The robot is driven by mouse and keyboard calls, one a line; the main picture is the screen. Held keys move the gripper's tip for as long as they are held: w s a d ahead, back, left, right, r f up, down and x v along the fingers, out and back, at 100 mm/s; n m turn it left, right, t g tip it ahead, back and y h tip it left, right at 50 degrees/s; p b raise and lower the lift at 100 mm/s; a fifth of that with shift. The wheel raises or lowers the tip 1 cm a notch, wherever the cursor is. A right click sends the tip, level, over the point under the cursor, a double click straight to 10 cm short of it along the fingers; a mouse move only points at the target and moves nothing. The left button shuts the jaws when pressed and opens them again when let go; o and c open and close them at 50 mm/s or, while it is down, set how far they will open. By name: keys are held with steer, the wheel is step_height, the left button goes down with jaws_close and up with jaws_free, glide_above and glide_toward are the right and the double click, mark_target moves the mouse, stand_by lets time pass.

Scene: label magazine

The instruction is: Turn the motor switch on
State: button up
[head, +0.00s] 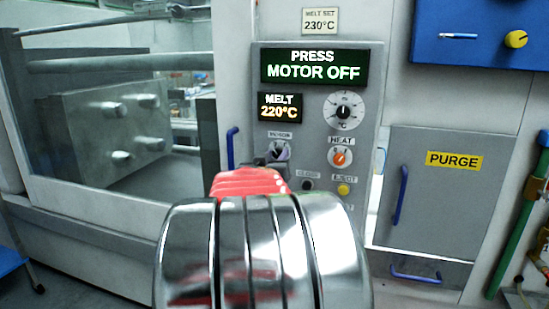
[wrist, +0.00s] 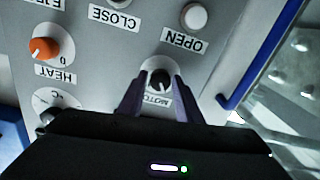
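The motor switch (wrist: 160,79) is a dark round knob with a pale pointer, above its MOTOR label on the grey panel in the wrist view. My gripper (wrist: 158,84) is open. Its two dark fingers stand on either side of the knob, with small gaps; I cannot tell whether either touches it. In the head view the switch (head: 281,151) is partly hidden by my gripper (head: 270,160) and red wrist. The green display (head: 314,67) above it reads PRESS MOTOR OFF.
The orange HEAT knob (head: 339,158), a dial (head: 343,111) and the yellow EJECT button (head: 343,189) are close by on the panel. The white OPEN button (wrist: 194,17) and a blue handle (wrist: 262,55) are near my fingers in the wrist view.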

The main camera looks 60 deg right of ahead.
steer(key=c, duration=0.6)
steer(key=shift+a, duration=0.25)
steer(key=shift+c, duration=0.3)
steer(key=shift+d, duration=0.15)
steer(key=shift+d+m, duration=0.1)
steer(key=shift+m, duration=0.4)
steer(key=m, duration=0.9)
steer(key=shift+s+m, duration=0.1)
steer(key=shift+m, duration=0.3)
steer(key=shift+m+g+h, duration=0.3)
steer(key=shift+m, duration=1.5)
